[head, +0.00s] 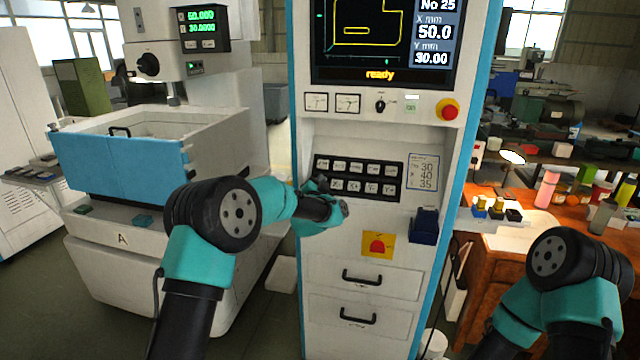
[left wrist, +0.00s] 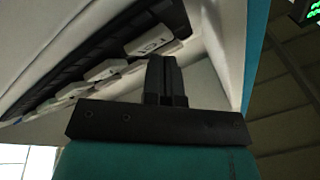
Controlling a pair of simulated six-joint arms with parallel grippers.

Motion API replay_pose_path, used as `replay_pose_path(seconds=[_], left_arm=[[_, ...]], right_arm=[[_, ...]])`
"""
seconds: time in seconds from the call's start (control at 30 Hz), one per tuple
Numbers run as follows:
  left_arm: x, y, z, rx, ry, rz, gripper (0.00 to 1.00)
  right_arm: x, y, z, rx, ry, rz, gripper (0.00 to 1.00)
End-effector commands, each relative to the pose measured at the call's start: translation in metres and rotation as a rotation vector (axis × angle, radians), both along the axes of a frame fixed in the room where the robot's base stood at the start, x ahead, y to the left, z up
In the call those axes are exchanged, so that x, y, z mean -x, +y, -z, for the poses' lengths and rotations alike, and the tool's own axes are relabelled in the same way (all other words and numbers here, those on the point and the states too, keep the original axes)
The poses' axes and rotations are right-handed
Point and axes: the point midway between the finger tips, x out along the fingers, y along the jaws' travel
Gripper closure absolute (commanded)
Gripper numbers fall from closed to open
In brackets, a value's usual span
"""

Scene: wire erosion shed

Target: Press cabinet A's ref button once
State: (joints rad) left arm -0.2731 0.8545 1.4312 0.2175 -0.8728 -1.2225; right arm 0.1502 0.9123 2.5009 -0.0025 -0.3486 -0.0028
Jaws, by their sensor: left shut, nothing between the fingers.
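The control cabinet (head: 366,138) stands in the middle of the head view, beside a machine base (head: 122,262) marked A. Its black key panel (head: 356,168) has two rows of pale keys, with labels too small to read there. My left gripper (head: 318,186) is at the panel's lower left end and partly covers it. In the left wrist view, its shut, empty fingers (left wrist: 166,66) point at the panel's end. The end key (left wrist: 152,46), whose turned lettering seems to read REF, is right beside the fingertips. I cannot tell whether they touch. My right gripper is out of view.
Below the keys are a red button on a yellow plate (head: 378,245), a dark blue box (head: 425,226) and two drawers (head: 362,282). A red stop knob (head: 447,109) is above. A cluttered wooden bench (head: 540,245) stands at right.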

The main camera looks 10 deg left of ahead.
Motion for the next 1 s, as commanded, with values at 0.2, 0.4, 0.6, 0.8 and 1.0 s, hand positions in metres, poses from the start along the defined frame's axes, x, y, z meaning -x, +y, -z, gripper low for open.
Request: replay_pose_path(seconds=[0.2, 0.4, 0.6, 0.8, 1.0], left_arm=[[-0.002, 0.0, 0.001, 0.0, -0.001, -0.001, 1.0], [-0.002, 0.0, 0.001, 0.0, 0.0, 0.0, 1.0], [0.0, 0.0, 0.0, 0.0, 0.0, 0.0, 1.0], [0.007, 0.001, -0.006, 0.0, -0.001, 0.0, 1.0], [0.011, 0.001, -0.008, 0.0, 0.0, 0.0, 1.0]], right_arm=[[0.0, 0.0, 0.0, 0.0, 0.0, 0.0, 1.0], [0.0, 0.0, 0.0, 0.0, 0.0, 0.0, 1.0], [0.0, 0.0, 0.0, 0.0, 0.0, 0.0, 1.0], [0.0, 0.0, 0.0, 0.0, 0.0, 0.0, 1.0], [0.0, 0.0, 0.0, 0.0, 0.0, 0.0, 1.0]])
